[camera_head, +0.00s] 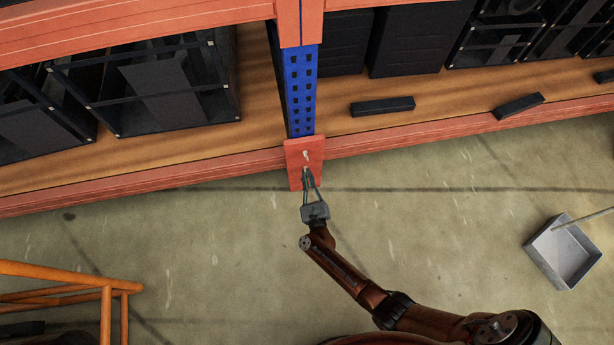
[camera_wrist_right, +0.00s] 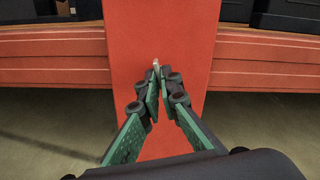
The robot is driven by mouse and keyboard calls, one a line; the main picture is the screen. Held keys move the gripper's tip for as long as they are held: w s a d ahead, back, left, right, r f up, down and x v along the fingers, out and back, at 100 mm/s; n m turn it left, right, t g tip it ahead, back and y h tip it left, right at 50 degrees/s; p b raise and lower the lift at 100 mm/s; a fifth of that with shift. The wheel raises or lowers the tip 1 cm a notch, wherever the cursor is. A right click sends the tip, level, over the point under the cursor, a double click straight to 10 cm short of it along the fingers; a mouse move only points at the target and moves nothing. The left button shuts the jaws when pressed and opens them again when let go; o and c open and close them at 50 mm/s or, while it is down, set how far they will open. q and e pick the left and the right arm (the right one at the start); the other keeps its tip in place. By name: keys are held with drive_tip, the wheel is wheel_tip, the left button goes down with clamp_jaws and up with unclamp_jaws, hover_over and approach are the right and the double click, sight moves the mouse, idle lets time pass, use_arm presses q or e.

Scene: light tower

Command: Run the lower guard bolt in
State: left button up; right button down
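The red guard plate (camera_head: 294,160) stands at the foot of the blue upright (camera_head: 301,95); it also fills the middle of the right wrist view (camera_wrist_right: 188,35). A pale upper bolt (camera_head: 306,154) sticks out of the plate. My right gripper (camera_head: 307,172) reaches up to the plate just below it, at the lower guard bolt. In the right wrist view the green-padded fingers (camera_wrist_right: 159,82) converge to a narrow gap, with a small pale bolt end (camera_wrist_right: 155,63) at their tips. They appear shut on the lower bolt, which they mostly hide. My left gripper is out of view.
Red shelf beams (camera_head: 420,138) run on both sides of the plate, with dark crates (camera_head: 160,85) behind. An orange railing (camera_head: 105,300) stands at lower left. A grey dustpan (camera_head: 563,252) is on the floor at right. The floor before the plate is mostly clear.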

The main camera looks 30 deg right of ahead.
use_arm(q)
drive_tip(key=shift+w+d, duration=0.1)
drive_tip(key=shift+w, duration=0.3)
use_arm(e)
drive_tip(key=shift+s+a+f, duration=0.1)
drive_tip(key=shift+s+f, duration=0.1)
drive_tip(key=shift+f, duration=0.05)
drive_tip(key=c, duration=2.2)
unclamp_jaws()
drive_tip(key=shift+w+r, duration=0.1)
drive_tip(key=shift+c, duration=0.2)
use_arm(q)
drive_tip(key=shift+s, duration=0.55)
use_arm(e)
drive_tip(key=shift+o, duration=0.4)
drive_tip(key=shift+r, duration=0.1)
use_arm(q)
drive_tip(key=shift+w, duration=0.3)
use_arm(e)
drive_tip(key=v, duration=0.7)
drive_tip(key=shift+s, duration=0.25)
